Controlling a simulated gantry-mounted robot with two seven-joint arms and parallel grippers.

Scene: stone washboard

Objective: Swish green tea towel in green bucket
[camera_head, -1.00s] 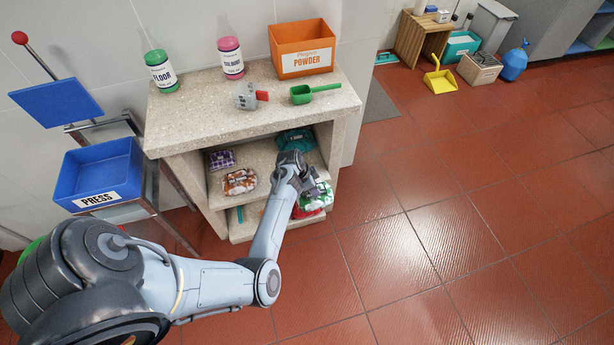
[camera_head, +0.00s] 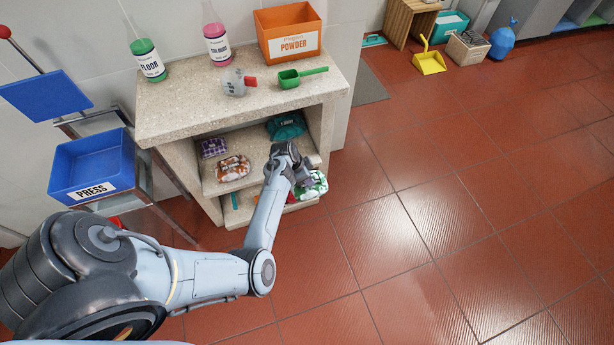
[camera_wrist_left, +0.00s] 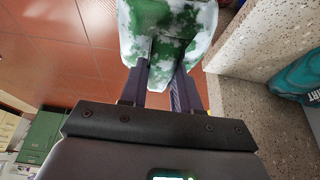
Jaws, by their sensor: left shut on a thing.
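The green and white tea towel (camera_head: 313,187) hangs in front of the right end of the stone unit's lower shelves. It fills the top middle of the left wrist view (camera_wrist_left: 168,28). My left gripper (camera_head: 304,178) is shut on it; in the left wrist view both dark fingers (camera_wrist_left: 162,80) pinch the cloth between them. The arm partly hides the towel in the head view. I cannot make out the green bucket in any current view. My right gripper is not in view.
The stone unit (camera_head: 190,120) holds bottles, an orange powder box (camera_head: 288,45) and a green scoop (camera_head: 300,76) on top. Folded cloths, one teal (camera_head: 286,126), lie on its shelves. A blue press tray (camera_head: 95,165) stands left.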

